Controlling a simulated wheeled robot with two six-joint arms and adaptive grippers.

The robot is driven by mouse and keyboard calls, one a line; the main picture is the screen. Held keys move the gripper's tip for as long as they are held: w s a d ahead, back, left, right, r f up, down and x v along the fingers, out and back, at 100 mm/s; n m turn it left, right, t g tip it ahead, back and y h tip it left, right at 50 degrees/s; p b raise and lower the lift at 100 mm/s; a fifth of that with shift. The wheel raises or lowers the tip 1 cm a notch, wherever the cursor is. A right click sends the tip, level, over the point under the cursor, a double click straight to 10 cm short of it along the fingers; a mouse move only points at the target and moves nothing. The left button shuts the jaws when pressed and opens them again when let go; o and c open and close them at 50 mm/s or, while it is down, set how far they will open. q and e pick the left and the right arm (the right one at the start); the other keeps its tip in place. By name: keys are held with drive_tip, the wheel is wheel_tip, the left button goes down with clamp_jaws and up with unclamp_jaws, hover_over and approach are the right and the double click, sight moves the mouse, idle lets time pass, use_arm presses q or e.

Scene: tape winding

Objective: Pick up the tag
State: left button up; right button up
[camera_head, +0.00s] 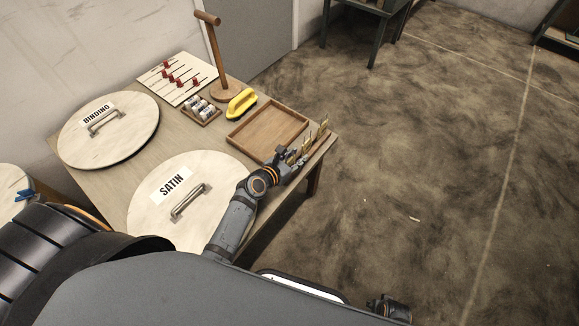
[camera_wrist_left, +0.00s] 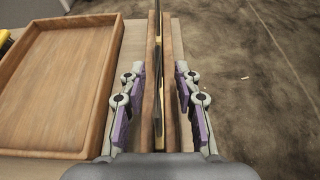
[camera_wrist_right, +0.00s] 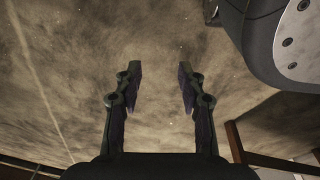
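Several small brass-coloured tags (camera_head: 308,145) stand upright in a narrow wooden rack (camera_head: 322,151) along the table's right edge. My left gripper (camera_head: 284,156) is at the near end of this rack. In the left wrist view, my left gripper (camera_wrist_left: 157,82) is open, with one finger on each side of the rack (camera_wrist_left: 168,60). A thin tag (camera_wrist_left: 158,75) shows edge-on between the fingers, with a visible gap to each. My right gripper (camera_wrist_right: 160,88) is open and empty over the floor. It is partly visible at the bottom of the head view (camera_head: 390,308).
A wooden tray (camera_head: 238,135) is left of the rack. Round lids marked SATIN (camera_head: 150,215) and BINDING (camera_head: 75,140), a yellow-handled tool (camera_head: 241,103), a wooden post stand (camera_head: 216,60), a spool holder (camera_head: 187,114) and a white pegged board (camera_head: 150,76) share the table. Floor at right is open.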

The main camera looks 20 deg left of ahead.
use_arm(q)
clamp_jaws()
idle(0.3)
drive_tip(key=shift+r, duration=0.2)
drive_tip(key=shift+r+p, duration=0.4)
drive_tip(key=shift+p, duration=0.05)
wheel_tip(320, 180, up, 27)
drive_tip(key=p, duration=1)
drive_tip(key=shift+p, duration=0.4)
use_arm(e)
drive_tip(key=s+r, duration=0.5)
drive_tip(key=s, duration=0.6)
drive_tip(key=shift+d, duration=0.2)
